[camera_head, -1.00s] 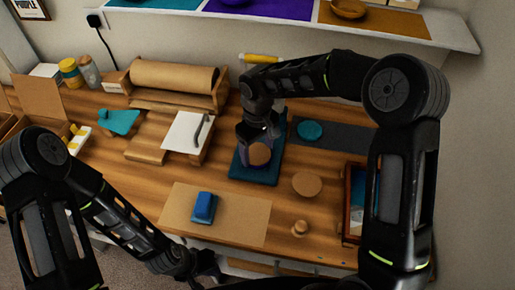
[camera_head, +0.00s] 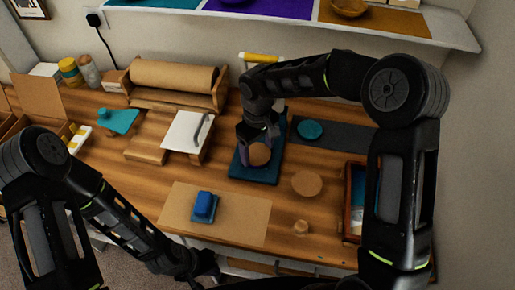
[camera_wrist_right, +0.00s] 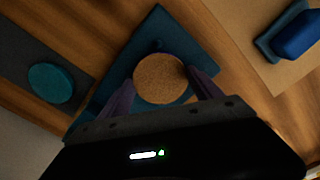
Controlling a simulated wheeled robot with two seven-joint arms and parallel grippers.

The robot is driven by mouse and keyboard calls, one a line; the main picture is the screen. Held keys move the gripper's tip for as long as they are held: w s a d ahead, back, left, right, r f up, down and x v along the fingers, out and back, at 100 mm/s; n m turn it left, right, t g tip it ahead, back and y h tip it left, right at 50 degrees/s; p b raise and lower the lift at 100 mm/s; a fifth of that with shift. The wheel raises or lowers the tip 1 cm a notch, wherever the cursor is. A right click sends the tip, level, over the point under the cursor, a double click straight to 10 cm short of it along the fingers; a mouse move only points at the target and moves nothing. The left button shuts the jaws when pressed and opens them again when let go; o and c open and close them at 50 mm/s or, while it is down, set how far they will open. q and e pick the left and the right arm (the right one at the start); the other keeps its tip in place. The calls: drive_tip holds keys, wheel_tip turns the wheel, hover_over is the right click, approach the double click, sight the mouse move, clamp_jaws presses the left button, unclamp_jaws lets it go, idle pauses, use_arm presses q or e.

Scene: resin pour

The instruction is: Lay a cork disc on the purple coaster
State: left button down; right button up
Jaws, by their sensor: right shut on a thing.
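My right gripper (camera_head: 258,143) is shut on a cork disc (camera_head: 260,154), low over a dark blue-teal square mat (camera_head: 240,174). In the right wrist view, the cork disc (camera_wrist_right: 162,78) lies flat between the two purplish fingers, over the mat (camera_wrist_right: 155,22). Whether it touches what is under it, I cannot tell. I cannot make out a separate purple coaster; it may be hidden under the disc and fingers. My left gripper (camera_head: 203,268) is low at the front edge of the table, its jaws unclear.
A round tan disc (camera_head: 307,184) and a small wooden knob (camera_head: 301,228) stand to the right. A teal disc (camera_head: 309,130) lies on a dark strip. A blue block (camera_head: 204,205) sits on a brown sheet (camera_head: 245,218). A wooden-framed tray (camera_head: 350,231) is at the right.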

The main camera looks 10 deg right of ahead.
sight(258, 153)
drive_tip(key=shift+s+f, duration=0.1)
drive_tip(key=shift+f, duration=0.05)
idle(0.8)
drive_tip(key=o, duration=1.4)
drive_tip(key=shift+o, duration=0.5)
drive_tip(key=shift+f, duration=0.1)
drive_tip(key=shift+s+a, duration=0.1)
drive_tip(key=shift+s, duration=0.05)
drive_tip(key=r+p, duration=0.1)
drive_tip(key=r, duration=0.1)
drive_tip(key=r+p, duration=0.2)
drive_tip(key=r, duration=0.1)
drive_tip(key=r+p, duration=0.1)
drive_tip(key=r, duration=0.2)
drive_tip(key=shift+w, duration=0.25)
drive_tip(key=shift+r+p, duration=0.3)
drive_tip(key=shift+p, duration=0.1)
drive_tip(key=shift+w, duration=0.1)
